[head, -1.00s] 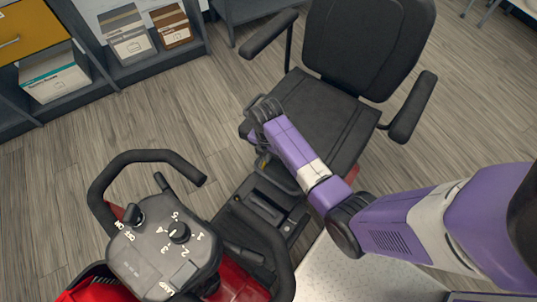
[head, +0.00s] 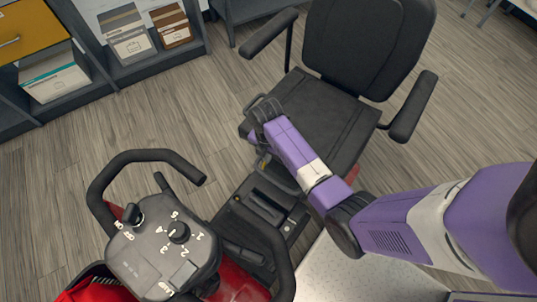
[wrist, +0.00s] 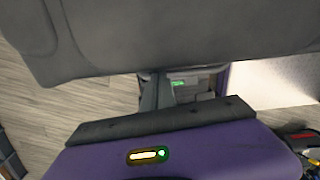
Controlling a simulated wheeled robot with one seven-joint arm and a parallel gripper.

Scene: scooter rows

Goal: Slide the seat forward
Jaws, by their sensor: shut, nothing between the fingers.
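The black scooter seat (head: 318,115), with backrest and two armrests, stands behind the scooter's tiller in the head view. Its dark underside or edge (wrist: 180,35) fills the top of the wrist view. My gripper (head: 254,138) is at the seat's front left corner, low beside the edge; its fingertips are mostly hidden by my wrist. In the wrist view my gripper (wrist: 165,118) shows as a purple body with a dark strip, just below the seat edge. It is shut and holds nothing. I cannot tell whether it touches the seat or a lever.
The tiller (head: 165,250) with its dial and looped handlebars stands at the lower left. The scooter deck (head: 262,205) lies between tiller and seat. A shelf unit with boxes (head: 125,32) stands at the back left. Wooden floor is free left of the seat and to the right.

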